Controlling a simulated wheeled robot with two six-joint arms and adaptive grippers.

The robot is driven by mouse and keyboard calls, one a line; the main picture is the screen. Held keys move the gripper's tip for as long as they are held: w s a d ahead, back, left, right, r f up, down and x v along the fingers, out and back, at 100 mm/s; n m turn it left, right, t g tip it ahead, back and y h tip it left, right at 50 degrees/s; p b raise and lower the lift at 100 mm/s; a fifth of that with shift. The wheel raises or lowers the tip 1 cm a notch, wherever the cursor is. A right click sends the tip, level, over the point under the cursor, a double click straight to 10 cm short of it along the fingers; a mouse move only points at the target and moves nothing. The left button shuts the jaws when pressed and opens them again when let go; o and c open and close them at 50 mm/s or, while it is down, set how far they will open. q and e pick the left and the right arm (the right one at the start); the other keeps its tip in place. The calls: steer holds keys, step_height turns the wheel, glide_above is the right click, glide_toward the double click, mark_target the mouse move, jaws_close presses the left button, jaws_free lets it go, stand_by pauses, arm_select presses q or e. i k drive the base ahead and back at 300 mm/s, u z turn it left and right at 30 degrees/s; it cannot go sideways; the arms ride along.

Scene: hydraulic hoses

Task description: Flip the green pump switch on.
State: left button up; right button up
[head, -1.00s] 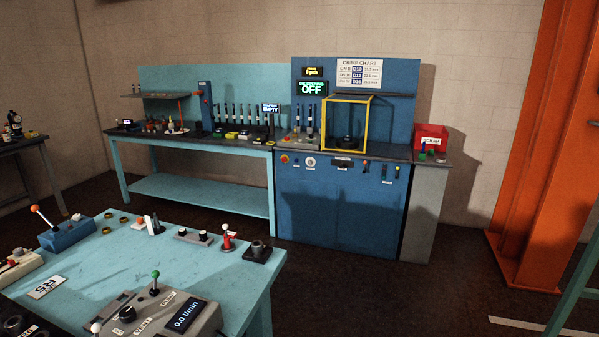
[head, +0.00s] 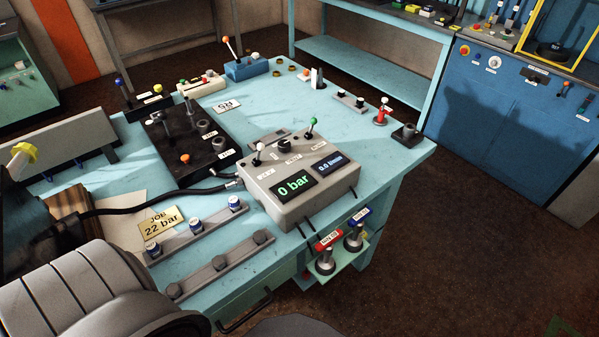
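The box also has a white-knobbed lever (head: 258,151) and a black dial (head: 283,146). Its green display (head: 293,187) reads 0 bar, and a second display (head: 329,162) reads about 0.0 l/min. Neither of my grippers shows in this view.
A black hose (head: 150,203) runs into the box's left side. A black block with fittings (head: 190,145) stands behind left. A job card (head: 160,222) reads 22 bar. Bare bench top lies behind the box.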

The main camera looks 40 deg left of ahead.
mark_target(308, 135)
steer(key=z, duration=1.15)
steer(key=i, duration=2)
steer(key=u, duration=4)
